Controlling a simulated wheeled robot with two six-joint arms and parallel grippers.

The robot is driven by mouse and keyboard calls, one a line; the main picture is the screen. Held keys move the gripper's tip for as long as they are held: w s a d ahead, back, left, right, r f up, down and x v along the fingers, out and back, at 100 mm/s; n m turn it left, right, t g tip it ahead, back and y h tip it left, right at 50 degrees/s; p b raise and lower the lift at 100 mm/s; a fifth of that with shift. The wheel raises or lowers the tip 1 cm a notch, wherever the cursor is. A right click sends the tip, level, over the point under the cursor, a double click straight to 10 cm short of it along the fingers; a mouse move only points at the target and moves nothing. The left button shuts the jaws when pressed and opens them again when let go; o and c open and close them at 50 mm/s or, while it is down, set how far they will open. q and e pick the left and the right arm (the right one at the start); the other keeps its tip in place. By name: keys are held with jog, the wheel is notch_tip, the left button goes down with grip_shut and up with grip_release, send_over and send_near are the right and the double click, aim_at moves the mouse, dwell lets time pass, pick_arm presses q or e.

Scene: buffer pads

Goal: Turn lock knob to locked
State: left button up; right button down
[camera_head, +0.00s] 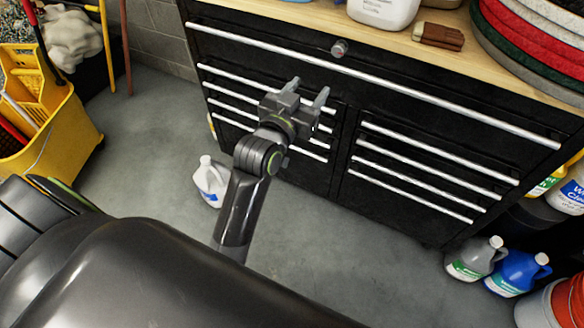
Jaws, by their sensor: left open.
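A small round metallic lock knob (339,48) sits on the front of the black tool chest (430,88), just under the wooden top and above the long top drawer handle. The knob's turn position is too small to tell. My left gripper (308,92) is open and empty, in front of the chest's left drawers. In the picture it is below and slightly left of the knob, apart from it. My right gripper is not in view.
A white jug (211,182) stands on the floor left of my arm. A yellow mop bucket (40,130) is at the left. Stacked round pads (535,40), a brown block (438,36) and a white container (383,10) rest on the wooden top. More jugs (478,260) stand at the lower right.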

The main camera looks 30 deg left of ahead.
pick_arm(q)
jog(key=s+f+g+p, duration=0.1)
jog(key=s+f+g, duration=0.1)
jog(key=f, duration=1)
jog(key=s+a+f+g+p, duration=0.1)
jog(key=f+g+p, duration=0.1)
jog(key=f, duration=1)
jog(key=shift+s+a+g, duration=0.25)
jog(key=shift+s+g, duration=0.15)
jog(key=shift+g, duration=0.5)
jog(key=shift+f, duration=0.1)
jog(key=s+a+f+g+y+p, duration=0.1)
jog(key=s+a+f+g+p, duration=0.15)
jog(key=s+f, duration=0.55)
jog(key=s+a+f+g+p, duration=0.1)
jog(key=s+f+g, duration=0.2)
jog(key=s+f, duration=0.5)
jog(key=s+a+f+g+p, duration=0.1)
jog(key=s+f, duration=0.3)
jog(key=s, duration=0.4)
jog(key=s+a+f+g+p, duration=0.1)
jog(key=s+a+f+g, duration=0.1)
jog(key=s, duration=0.7)
jog(key=s+a+f+n+g+p, duration=0.1)
jog(key=s+f+g, duration=0.1)
jog(key=s+f, duration=0.3)
jog(key=s, duration=0.4)
jog(key=shift+a+f+y, duration=0.3)
jog(key=shift+a+f, duration=0.05)
jog(key=shift+a, duration=0.05)
